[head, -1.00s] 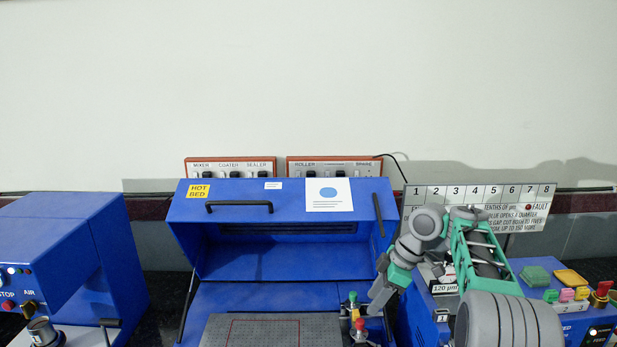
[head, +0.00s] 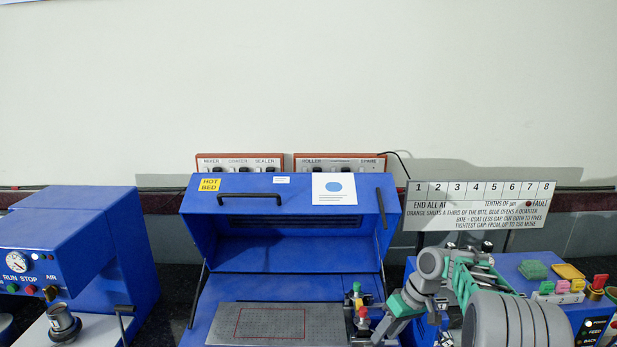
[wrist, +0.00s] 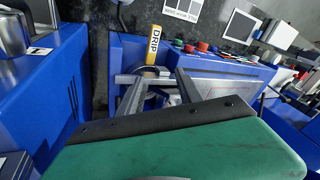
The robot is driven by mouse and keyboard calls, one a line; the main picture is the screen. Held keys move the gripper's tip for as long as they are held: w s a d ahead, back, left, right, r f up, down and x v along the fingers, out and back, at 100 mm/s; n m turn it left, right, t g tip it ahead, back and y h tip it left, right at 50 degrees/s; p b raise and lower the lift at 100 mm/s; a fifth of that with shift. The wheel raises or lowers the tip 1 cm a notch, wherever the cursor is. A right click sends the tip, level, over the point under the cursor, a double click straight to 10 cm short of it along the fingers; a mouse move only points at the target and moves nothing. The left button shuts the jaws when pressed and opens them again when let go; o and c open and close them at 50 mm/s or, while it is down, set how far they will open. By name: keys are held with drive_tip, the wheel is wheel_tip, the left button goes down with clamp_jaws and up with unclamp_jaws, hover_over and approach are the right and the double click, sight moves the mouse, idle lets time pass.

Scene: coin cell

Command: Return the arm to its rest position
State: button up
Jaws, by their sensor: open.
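My gripper (wrist: 157,84) shows in the wrist view with its two grey fingers apart and nothing seen between them. Beyond the fingers is a blue machine front with a yellow DRIP label (wrist: 153,45). In the head view my folded grey and green arm is at the lower right, in front of the blue machine on the right (head: 512,268). My fingertips cannot be made out in the head view.
The blue hot bed (head: 205,225) stands open at the centre, its grey perforated plate (head: 225,322) bare. Coloured valve knobs (head: 357,287) rise close left of my arm. A blue machine (head: 75,222) with a metal cup (head: 62,320) stands left. A numbered sign (head: 475,222) is behind my arm.

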drive_tip(key=s+m+h+b, duration=0.3)
drive_tip(key=s+m+h, duration=0.3)
drive_tip(key=s, duration=2)
drive_tip(key=w+a+r+t+y+b, duration=0.1)
drive_tip(key=a+r+t, duration=0.3)
drive_tip(key=r, duration=0.3)
drive_tip(key=shift+w+a+r+n+y, duration=0.3)
drive_tip(key=shift+a+r+n, duration=0.05)
drive_tip(key=shift+a+n, duration=0.05)
